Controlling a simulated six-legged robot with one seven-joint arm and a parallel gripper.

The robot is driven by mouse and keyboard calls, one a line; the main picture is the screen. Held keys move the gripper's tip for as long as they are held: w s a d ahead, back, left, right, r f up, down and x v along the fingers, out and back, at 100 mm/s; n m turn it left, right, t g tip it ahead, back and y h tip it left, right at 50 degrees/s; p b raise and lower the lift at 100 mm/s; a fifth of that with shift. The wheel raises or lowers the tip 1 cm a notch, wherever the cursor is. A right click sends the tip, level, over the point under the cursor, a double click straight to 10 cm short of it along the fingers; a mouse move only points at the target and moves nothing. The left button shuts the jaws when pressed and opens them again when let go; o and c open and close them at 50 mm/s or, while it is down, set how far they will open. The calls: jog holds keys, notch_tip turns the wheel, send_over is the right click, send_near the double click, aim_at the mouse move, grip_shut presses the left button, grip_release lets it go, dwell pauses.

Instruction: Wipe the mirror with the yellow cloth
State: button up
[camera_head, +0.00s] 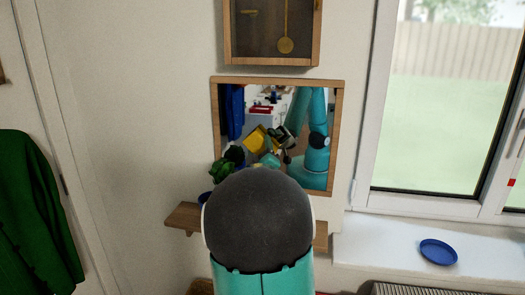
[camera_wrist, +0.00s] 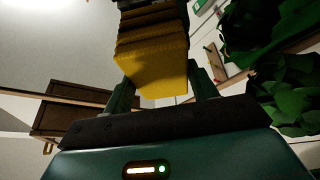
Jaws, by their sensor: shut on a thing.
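The mirror (camera_head: 262,110) hangs on the wall in a wooden frame, at the middle of the head view. Its glass reflects my teal arm, my gripper and the yellow cloth. The yellow cloth (camera_wrist: 160,75) is folded and shows between the two fingers of my gripper (camera_wrist: 162,90) in the wrist view. My gripper is shut on it. In the head view my arm hides the real gripper and cloth, and only their reflection shows. I cannot tell whether the cloth touches the glass.
A wooden shelf (camera_head: 184,217) lies below the mirror, with a green plant (camera_head: 221,172) at its left; leaves (camera_wrist: 290,100) fill the right of the wrist view. A wooden clock case (camera_head: 262,38) hangs above the mirror. A blue plate (camera_head: 438,252) sits on the windowsill at right.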

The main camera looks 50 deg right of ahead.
jog(key=shift+s+a, duration=0.4)
jog(key=shift+a, duration=0.5)
jog(key=shift+s+a, duration=0.4)
jog(key=shift+a, duration=0.5)
jog(key=shift+s+a, duration=0.4)
jog(key=shift+a, duration=0.5)
jog(key=shift+s+a, duration=0.3)
jog(key=shift+a, duration=0.4)
jog(key=shift+s+a, duration=0.3)
jog(key=shift+a, duration=0.4)
